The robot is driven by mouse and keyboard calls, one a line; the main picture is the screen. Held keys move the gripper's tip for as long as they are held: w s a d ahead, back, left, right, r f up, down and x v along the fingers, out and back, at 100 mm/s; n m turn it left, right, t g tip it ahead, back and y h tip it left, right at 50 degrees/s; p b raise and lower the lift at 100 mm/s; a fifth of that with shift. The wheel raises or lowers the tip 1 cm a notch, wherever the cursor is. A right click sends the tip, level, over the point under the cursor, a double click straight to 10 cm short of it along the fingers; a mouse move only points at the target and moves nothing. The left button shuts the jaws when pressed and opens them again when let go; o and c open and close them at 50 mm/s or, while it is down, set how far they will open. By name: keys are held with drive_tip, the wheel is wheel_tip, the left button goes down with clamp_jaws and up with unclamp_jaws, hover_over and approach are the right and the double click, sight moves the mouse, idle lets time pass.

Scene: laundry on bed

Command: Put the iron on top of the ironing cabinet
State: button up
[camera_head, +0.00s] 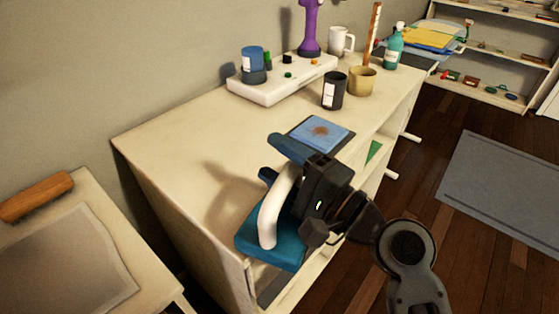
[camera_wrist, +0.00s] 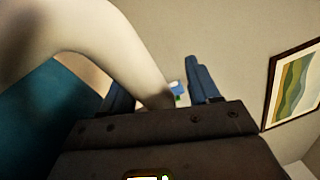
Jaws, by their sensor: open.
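The iron (camera_head: 270,246) has a teal body and a thick white handle (camera_head: 269,212). It is at the near front corner of the cream cabinet's top (camera_head: 185,140); part of it appears to overhang the edge, and I cannot tell whether it rests fully on the top. My gripper (camera_head: 272,158) is open, with blue fingers pointing left above the iron. In the wrist view, the white handle (camera_wrist: 115,40) crosses close in front of the left finger and ends between the fingers (camera_wrist: 152,62); the teal body (camera_wrist: 45,110) shows at left. My gripper hides part of the iron.
A blue patterned square (camera_head: 320,132) lies just behind my gripper. A low table with a rolling pin (camera_head: 36,196) is at left. The cabinet's left top is clear.

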drive_tip(key=b+v, duration=0.1)
drive_tip(key=v, duration=1.1)
drive_tip(key=shift+b, duration=0.4)
